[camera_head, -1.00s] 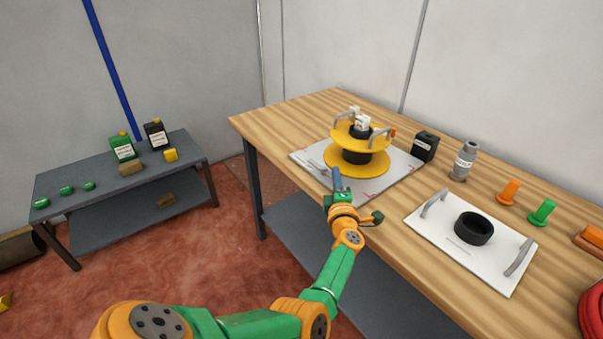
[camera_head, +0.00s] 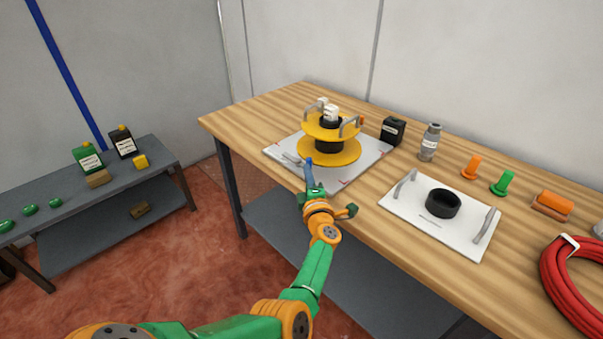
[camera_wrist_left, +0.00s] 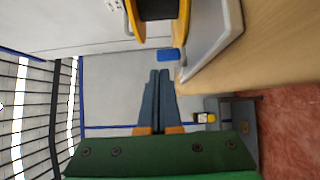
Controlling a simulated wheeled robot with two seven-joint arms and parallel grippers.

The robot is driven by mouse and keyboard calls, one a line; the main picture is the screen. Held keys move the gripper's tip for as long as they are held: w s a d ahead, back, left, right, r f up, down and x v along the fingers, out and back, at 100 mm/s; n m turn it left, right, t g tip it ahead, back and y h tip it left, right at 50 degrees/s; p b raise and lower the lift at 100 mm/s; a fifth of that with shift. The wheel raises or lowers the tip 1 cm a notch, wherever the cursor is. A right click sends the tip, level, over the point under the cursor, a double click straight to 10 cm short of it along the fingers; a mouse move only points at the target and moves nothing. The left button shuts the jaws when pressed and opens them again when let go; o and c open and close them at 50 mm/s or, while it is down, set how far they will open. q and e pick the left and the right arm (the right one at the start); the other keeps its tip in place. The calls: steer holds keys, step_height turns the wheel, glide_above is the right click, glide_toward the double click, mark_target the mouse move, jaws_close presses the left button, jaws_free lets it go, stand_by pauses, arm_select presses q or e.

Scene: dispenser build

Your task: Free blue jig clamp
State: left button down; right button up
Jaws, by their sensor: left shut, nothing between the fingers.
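The blue jig clamp (camera_wrist_left: 168,54) shows in the left wrist view as a small blue block at the edge of the white jig board, just ahead of my fingertips. My left gripper (camera_wrist_left: 158,73) is shut and empty, with its slate-blue fingers together and seemingly a little short of the block. In the head view my left gripper (camera_head: 309,172) is at the board's near edge; I cannot separate the clamp from the fingers there. The white jig board (camera_head: 376,151) carries a yellow-flanged spool (camera_head: 330,155) with a black core. My right gripper is not in view.
A second white board (camera_head: 405,208) with grey handles and a black ring (camera_head: 443,203) lies to the right. A black container (camera_head: 394,131), a grey bottle (camera_head: 430,143), orange and green pegs and a red hose coil (camera_head: 560,285) are on the wooden table.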

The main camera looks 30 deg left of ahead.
arm_select(q)
steer(key=d, duration=0.1)
steer(key=d+b, duration=0.1)
steer(key=s+d+b, duration=0.1)
steer(key=shift+s+d+r, duration=0.1)
steer(key=shift+r, duration=0.25)
steer(key=w+d+b, duration=0.1)
steer(key=w+d+f+b, duration=0.1)
steer(key=d, duration=0.1)
steer(key=w+d+b, duration=0.1)
steer(key=shift+w+d+f, duration=0.2)
steer(key=shift+w+f, duration=0.05)
steer(key=shift+f, duration=0.05)
steer(key=shift+d+r+b, duration=0.45)
steer(key=shift+d+b, duration=0.3)
steer(key=shift+s+d+r, duration=0.1)
steer(key=shift+d+r, duration=0.05)
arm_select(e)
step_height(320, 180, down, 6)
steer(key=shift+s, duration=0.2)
